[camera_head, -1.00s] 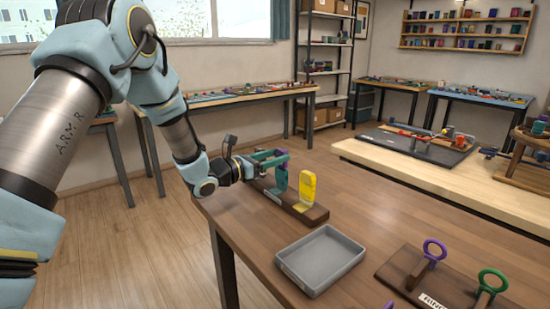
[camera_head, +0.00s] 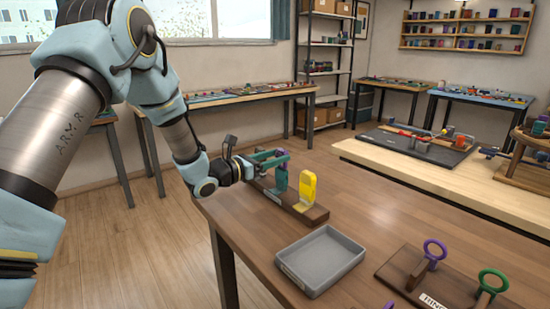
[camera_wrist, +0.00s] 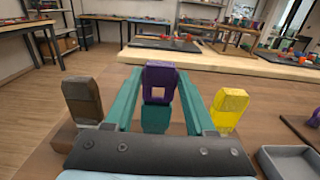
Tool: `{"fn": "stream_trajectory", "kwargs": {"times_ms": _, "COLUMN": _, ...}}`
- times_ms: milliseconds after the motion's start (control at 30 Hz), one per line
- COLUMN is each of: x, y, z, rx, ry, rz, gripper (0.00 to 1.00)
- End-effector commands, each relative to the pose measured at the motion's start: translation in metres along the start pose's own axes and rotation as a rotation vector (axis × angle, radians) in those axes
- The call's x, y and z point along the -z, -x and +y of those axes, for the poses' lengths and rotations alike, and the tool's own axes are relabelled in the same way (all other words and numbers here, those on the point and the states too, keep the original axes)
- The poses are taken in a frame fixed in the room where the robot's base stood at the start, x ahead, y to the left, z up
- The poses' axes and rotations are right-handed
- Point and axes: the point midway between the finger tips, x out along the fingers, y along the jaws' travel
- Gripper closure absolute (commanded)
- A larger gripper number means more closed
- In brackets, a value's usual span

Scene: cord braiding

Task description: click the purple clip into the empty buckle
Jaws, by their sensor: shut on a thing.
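The purple clip (camera_wrist: 160,76) stands between the two teal fingers of my gripper (camera_wrist: 160,90), which is shut on it; the gripper also shows in the head view (camera_head: 274,158). A teal buckle (camera_wrist: 155,119) is directly below the clip, and its lower part shows in the head view (camera_head: 279,181). The clip's lower end overlaps the buckle in the wrist view; I cannot tell whether it is clicked in. In the head view the fingers largely hide the clip.
A yellow piece (camera_wrist: 229,107) stands right of the teal buckle and a brown piece (camera_wrist: 82,98) left of it, along a wooden base (camera_head: 312,216). A grey tray (camera_head: 320,260) and a ring stand (camera_head: 408,272) are nearer on the table. Bare tabletop lies around the tray.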

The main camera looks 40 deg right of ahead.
Motion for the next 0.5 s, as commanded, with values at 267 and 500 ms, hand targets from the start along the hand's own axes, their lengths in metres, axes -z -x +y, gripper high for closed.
{"fn": "stream_trajectory", "kwargs": {"times_ms": 267, "x": 0.0064, "y": 0.0001, "z": 0.0001, "rx": 0.0, "ry": 0.0, "rz": 0.0, "gripper": 1.0}}
{"fn": "stream_trajectory", "kwargs": {"times_ms": 500, "x": 0.0109, "y": 0.0, "z": 0.0001, "rx": 0.0, "ry": 0.0, "rz": 0.0, "gripper": 1.0}}
